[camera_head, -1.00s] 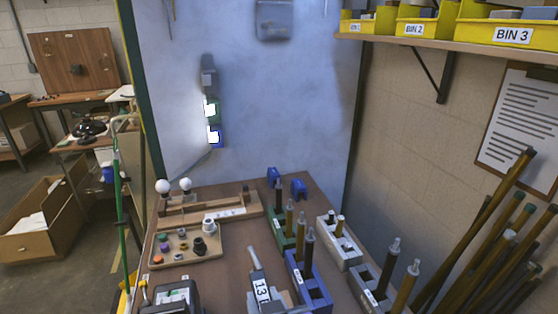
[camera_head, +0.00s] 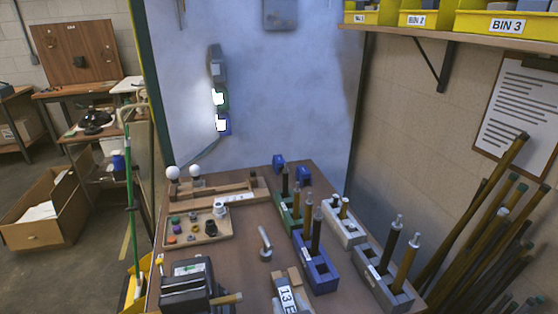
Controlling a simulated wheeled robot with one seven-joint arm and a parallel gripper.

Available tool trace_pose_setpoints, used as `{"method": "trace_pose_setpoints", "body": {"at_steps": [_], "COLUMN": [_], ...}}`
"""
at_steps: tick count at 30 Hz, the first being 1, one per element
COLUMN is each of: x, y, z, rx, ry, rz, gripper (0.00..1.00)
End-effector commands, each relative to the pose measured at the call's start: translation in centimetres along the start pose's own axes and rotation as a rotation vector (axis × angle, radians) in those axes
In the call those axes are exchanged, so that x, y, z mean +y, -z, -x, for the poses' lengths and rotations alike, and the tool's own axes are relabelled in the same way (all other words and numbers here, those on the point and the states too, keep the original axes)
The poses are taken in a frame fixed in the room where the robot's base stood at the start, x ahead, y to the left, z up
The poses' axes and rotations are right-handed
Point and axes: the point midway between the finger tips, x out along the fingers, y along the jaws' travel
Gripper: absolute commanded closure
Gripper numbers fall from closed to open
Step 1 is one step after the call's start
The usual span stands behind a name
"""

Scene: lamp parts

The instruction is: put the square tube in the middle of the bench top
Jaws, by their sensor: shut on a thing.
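My gripper (camera_head: 284,302) shows only in part at the bottom edge, right of the middle, beside a white label reading "13". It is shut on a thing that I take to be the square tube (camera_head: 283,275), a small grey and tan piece. The join between the two is hard to make out, and the lower part is cut off by the frame. The bench top (camera_head: 240,268) is brown, and bare around the middle, left of the blue rack.
A bent grey pipe (camera_head: 265,243) stands near the middle. A blue rack (camera_head: 318,272) and a grey rack (camera_head: 398,298) hold upright tubes on the right. A dark device (camera_head: 190,288) is at front left. A wooden tray (camera_head: 220,238) of small parts lies behind it.

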Motion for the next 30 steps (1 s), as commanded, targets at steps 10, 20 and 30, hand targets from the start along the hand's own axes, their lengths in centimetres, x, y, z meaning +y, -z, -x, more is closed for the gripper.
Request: {"method": "trace_pose_setpoints", "body": {"at_steps": [10, 20, 30], "x": [8.2, 17.9, 23.4], "y": [-8.5, -18.1, -23.6], "z": [-0.3, -0.8, -1.1], "rx": [-0.011, -0.006, -0.001], "ry": [-0.078, -0.162, -0.207], "rz": [-0.042, -0.088, -0.112], "gripper": [1.00, 1.00, 1.00]}}
